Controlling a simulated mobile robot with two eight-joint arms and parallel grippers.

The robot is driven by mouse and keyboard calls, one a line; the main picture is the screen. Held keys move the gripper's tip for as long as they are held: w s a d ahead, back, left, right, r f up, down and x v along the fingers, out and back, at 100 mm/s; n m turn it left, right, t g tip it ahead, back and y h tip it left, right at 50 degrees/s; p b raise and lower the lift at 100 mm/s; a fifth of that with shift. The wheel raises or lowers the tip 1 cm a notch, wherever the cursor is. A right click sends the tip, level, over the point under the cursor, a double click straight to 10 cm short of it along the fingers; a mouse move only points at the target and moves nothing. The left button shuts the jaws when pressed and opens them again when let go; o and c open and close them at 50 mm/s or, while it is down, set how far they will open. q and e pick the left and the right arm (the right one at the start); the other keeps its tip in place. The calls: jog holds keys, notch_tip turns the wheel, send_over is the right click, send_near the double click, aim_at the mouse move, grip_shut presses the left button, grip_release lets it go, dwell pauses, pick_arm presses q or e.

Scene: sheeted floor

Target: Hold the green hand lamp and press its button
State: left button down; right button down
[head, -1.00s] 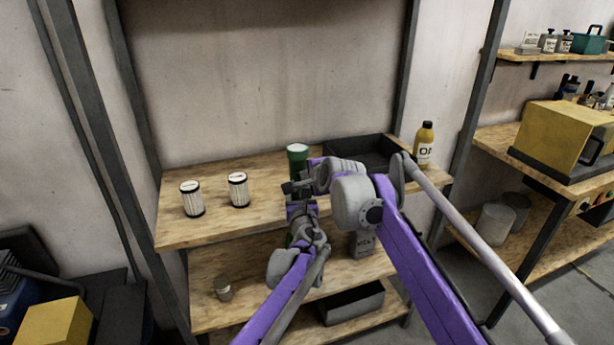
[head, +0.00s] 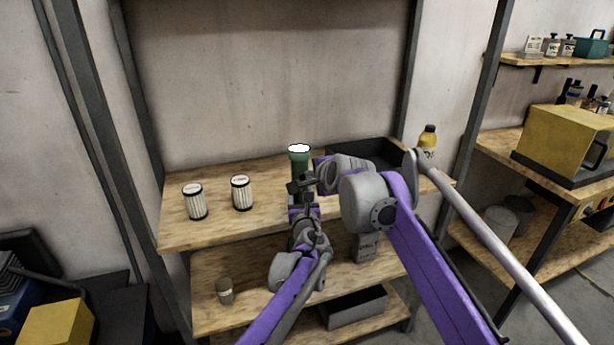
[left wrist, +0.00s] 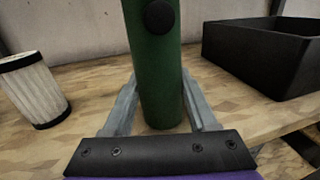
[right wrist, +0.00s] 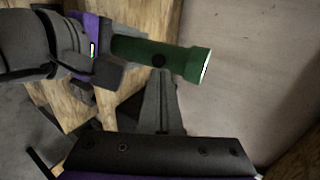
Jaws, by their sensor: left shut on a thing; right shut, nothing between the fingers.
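The green hand lamp (head: 299,163) stands upright over the upper shelf, with its head up and its lens bright white. In the left wrist view the lamp's green body (left wrist: 158,80) is between the two fingers of my left gripper (left wrist: 160,98), which is shut on it. The round black button (left wrist: 160,17) faces that camera. In the right wrist view my right gripper (right wrist: 160,85) is shut and empty. Its fingertips are at or very close to the button (right wrist: 158,61); I cannot tell whether they touch it. The lamp's lit rim (right wrist: 206,67) also shows there.
Two white ribbed filters (head: 194,202) (head: 241,193) stand left of the lamp on the wooden shelf (head: 262,210). A black open tray (head: 341,154) and a yellow bottle (head: 427,142) are to the right. The shelf's left front is clear.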

pick_arm(q)
jog(key=shift+d, duration=0.1)
pick_arm(e)
jog(key=v, duration=0.5)
jog(key=shift+s+d+r, duration=0.1)
jog(key=shift+s+r, duration=0.1)
jog(key=shift+s, duration=0.15)
pick_arm(q)
jog(key=shift+c, duration=0.6)
grip_release()
pick_arm(e)
jog(key=shift+w, duration=0.1)
